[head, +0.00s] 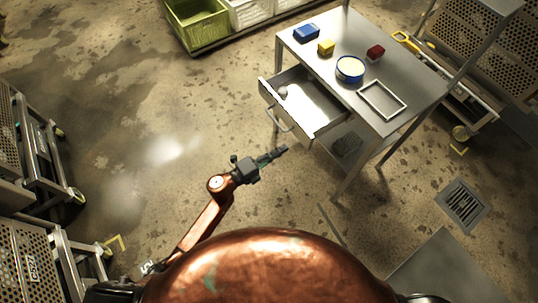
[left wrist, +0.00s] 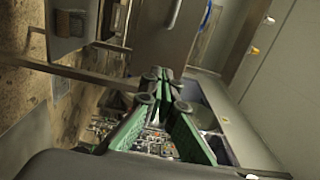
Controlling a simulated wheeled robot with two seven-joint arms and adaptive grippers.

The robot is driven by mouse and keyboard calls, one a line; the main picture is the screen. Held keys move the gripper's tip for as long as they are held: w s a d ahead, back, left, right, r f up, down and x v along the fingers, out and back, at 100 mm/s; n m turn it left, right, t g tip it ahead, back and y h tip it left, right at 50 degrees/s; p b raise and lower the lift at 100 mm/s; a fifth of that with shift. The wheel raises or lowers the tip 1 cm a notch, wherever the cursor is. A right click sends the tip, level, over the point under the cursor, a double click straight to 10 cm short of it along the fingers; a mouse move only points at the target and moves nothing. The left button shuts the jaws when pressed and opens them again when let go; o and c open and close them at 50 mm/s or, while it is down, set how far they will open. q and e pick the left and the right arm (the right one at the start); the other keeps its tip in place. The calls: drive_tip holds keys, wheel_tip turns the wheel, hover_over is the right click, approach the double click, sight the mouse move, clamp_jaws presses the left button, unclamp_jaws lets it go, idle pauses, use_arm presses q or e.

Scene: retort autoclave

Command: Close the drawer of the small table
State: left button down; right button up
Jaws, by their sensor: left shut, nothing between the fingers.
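The small metal table (head: 412,110) stands at the upper right of the head view. Its drawer (head: 299,130) is pulled out towards the left, with its inside showing. A bar handle (head: 279,122) is on the drawer's front, and a small grey round thing (head: 283,91) lies inside. My left gripper (head: 284,149) is shut and empty. In the head view it appears just below the drawer front and handle, with a gap between them. In the left wrist view its shut fingers (left wrist: 163,78) point away from the camera. My right gripper is not in view.
On the tabletop are a blue block (head: 306,33), a yellow block (head: 326,47), a red block (head: 375,53), a blue round tin (head: 350,70) and a pale frame (head: 382,99). Perforated carts stand left and right. A green crate (head: 197,22) is at the top. Floor left of the drawer is clear.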

sight(302, 137)
use_arm(q)
drive_tip(key=b+x, duration=0.1)
drive_tip(key=x, duration=0.5)
drive_tip(key=shift+w+d, duration=0.25)
drive_tip(key=shift+d, duration=0.05)
